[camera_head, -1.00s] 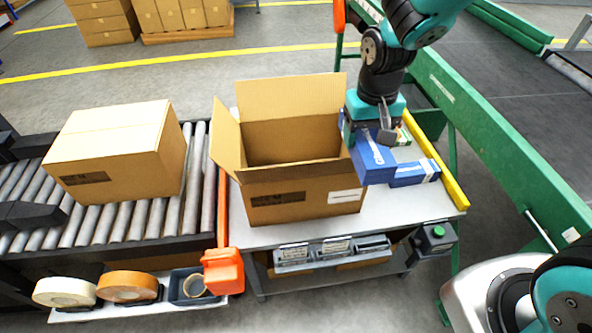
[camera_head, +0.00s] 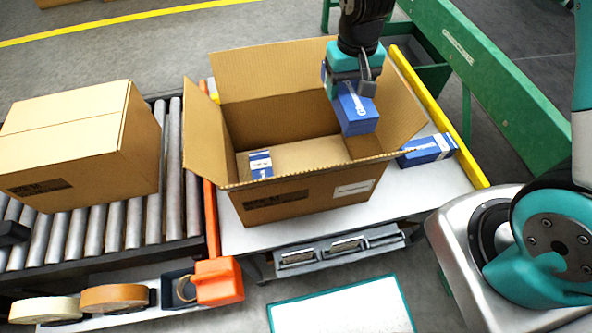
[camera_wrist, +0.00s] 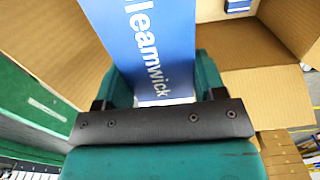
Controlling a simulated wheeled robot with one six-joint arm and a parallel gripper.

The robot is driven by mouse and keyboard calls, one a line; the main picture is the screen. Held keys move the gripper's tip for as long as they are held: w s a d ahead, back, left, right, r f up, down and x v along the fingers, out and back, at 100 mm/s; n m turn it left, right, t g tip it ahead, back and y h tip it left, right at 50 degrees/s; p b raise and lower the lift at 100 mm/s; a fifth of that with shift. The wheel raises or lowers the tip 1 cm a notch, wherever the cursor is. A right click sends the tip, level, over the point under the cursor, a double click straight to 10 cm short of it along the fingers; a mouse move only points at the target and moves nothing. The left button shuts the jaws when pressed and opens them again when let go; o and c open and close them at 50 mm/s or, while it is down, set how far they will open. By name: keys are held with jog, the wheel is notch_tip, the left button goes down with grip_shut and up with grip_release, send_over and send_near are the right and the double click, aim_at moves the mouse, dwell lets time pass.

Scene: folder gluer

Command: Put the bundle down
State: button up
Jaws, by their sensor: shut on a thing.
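A blue bundle (camera_head: 356,112) with white lettering is held in my gripper (camera_head: 352,88). My gripper is shut on it, over the right part of an open cardboard box (camera_head: 262,205). The bundle hangs tilted at the height of the box opening, and I cannot tell how far inside it is. In the wrist view the bundle (camera_wrist: 155,45) runs up between the two jaws (camera_wrist: 165,88), with cardboard flaps around it. Inside the box, a blue and white pack (camera_head: 260,164) lies on the floor at the left.
Another blue pack (camera_head: 427,150) lies on the white table (camera_head: 420,195), right of the box. A yellow rail (camera_head: 440,118) and a green frame (camera_head: 500,85) bound the right. A closed carton (camera_head: 70,140) sits on the roller conveyor (camera_head: 172,180) at left. Tape rolls (camera_head: 115,298) lie front left.

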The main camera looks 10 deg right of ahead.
jog(key=f+b, duration=0.1)
jog(key=f, duration=0.8)
jog(key=f+b, duration=0.1)
jog(key=f, duration=0.8)
jog(key=f+b, duration=0.1)
jog(key=f, duration=0.8)
jog(key=shift+w+f, duration=0.25)
jog(key=shift+f, duration=0.05)
jog(key=shift+f, duration=0.1)
jog(key=o, duration=1.1)
